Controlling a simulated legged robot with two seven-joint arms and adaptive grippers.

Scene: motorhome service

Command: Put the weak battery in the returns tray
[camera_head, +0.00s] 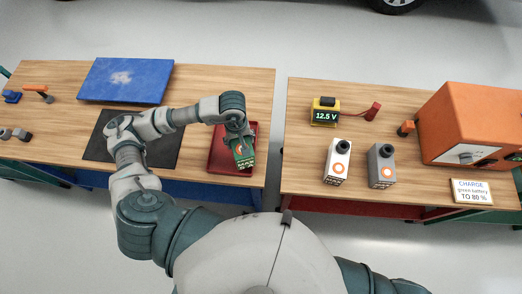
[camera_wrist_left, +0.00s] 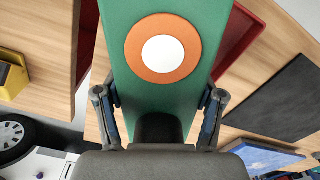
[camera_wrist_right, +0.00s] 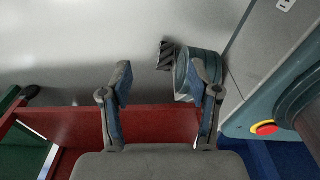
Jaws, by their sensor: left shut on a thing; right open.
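A green battery (camera_head: 244,157) with an orange ring and white centre is held by my left gripper (camera_head: 237,137), over or in the red tray (camera_head: 216,163) on the left bench. I cannot tell whether it touches the tray floor. In the left wrist view, the green battery (camera_wrist_left: 155,98) sits between my left fingers (camera_wrist_left: 160,105), shut on its sides. A white battery (camera_head: 336,165) and a grey battery (camera_head: 381,168) stand on the right bench. No label shows which battery is weak. My right gripper (camera_wrist_right: 162,85) is open and empty in the right wrist view.
A yellow tester (camera_head: 325,113) reads 12.5 V beside a red-handled part (camera_head: 372,111). An orange charger (camera_head: 470,125) and a "green battery to 80 %" sign (camera_head: 471,191) stand at right. A black mat (camera_head: 95,148) and blue panel (camera_head: 125,80) lie left. A gap separates the benches.

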